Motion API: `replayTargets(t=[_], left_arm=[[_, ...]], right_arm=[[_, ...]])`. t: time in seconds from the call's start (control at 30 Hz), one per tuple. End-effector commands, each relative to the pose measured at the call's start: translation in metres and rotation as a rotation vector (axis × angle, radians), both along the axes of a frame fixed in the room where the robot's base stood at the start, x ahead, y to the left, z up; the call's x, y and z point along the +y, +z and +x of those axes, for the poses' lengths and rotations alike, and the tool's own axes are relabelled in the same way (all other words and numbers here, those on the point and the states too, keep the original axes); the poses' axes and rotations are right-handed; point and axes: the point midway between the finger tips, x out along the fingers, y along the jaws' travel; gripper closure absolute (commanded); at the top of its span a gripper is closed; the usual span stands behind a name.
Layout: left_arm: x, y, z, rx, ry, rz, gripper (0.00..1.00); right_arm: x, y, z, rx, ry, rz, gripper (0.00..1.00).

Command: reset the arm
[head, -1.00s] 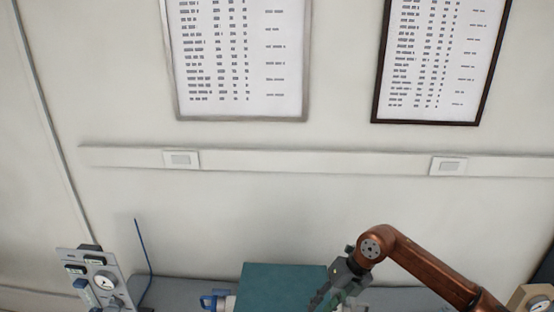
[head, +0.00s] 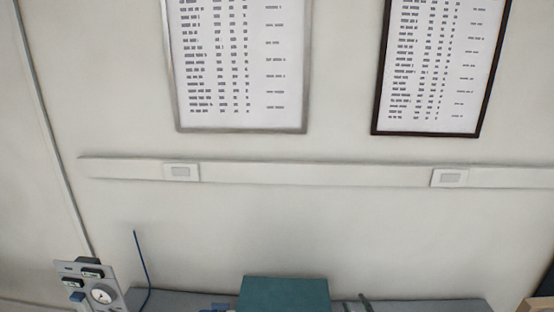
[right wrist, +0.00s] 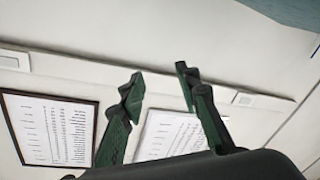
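My right gripper (right wrist: 160,80) shows in the right wrist view with its two dark green fingers spread apart and nothing between them. The rest of the right arm is out of the head view. My left gripper is in neither view.
A grey panel with a gauge (head: 102,294) stands at the lower left, near a thin blue rod (head: 141,262). A grey surface (head: 190,298) runs along the bottom. Two framed charts and a rail with sockets (head: 310,173) are on the wall.

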Motion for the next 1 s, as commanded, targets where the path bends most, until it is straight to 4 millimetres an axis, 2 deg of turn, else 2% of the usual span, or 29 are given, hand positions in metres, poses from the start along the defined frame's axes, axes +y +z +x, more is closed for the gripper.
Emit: replayTargets(t=[0.03,0.1,0.2,0.3,0.4,0.6,0.8,0.97,1.0], left_arm=[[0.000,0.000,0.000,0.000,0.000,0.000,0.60],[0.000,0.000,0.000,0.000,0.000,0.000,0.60],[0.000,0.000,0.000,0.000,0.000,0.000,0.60],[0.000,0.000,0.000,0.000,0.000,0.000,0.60],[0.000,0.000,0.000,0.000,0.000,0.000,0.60],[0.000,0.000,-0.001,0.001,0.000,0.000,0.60],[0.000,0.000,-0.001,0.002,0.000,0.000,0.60],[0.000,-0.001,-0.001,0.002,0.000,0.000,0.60],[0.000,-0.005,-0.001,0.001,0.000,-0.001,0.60]], right_arm=[[-0.021,-0.029,-0.012,0.089,-0.062,0.038,0.70],[-0.048,-0.069,-0.031,0.217,-0.144,0.082,0.70],[-0.079,-0.123,-0.068,0.399,-0.245,0.137,0.70],[-0.101,-0.174,-0.115,0.582,-0.328,0.186,0.70],[-0.113,-0.215,-0.163,0.746,-0.390,0.225,0.70],[-0.121,-0.260,-0.238,0.976,-0.456,0.276,0.70],[-0.120,-0.285,-0.297,1.142,-0.490,0.311,0.70],[-0.117,-0.299,-0.339,1.257,-0.507,0.334,0.70],[-0.117,-0.315,-0.332,1.257,-0.504,0.330,0.70]])
